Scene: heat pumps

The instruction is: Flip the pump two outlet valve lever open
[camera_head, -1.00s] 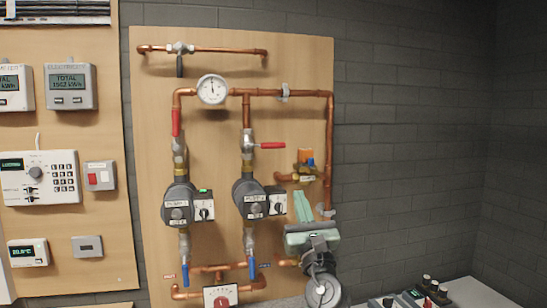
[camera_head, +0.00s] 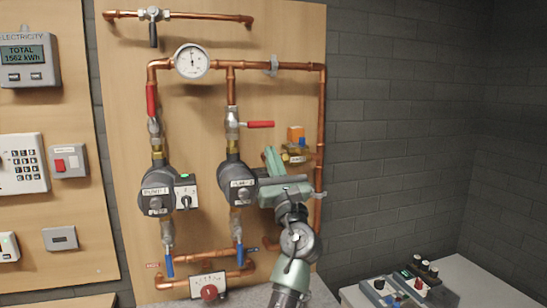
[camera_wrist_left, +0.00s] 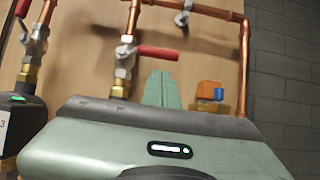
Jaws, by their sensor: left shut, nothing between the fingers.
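Pump two (camera_head: 237,182) is the right-hand dark pump on the wooden board. Above it, the outlet valve (camera_head: 232,125) has a red lever (camera_head: 260,124) that points right, across the vertical pipe. The lever also shows in the left wrist view (camera_wrist_left: 157,52), left of and above the fingertips. My left gripper (camera_head: 274,158) is shut and empty, its green fingers pointing up, below and slightly right of the lever tip. The fingers (camera_wrist_left: 163,88) appear together in the left wrist view, apart from the lever in the picture. My right gripper is not in view.
Pump one (camera_head: 156,188) is on the left, its red upper lever (camera_head: 151,100) along the pipe. An orange-and-blue fitting (camera_head: 296,135) sits right of my fingers. Copper pipe (camera_head: 322,110) runs down the right side. A gauge (camera_head: 191,61) is above.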

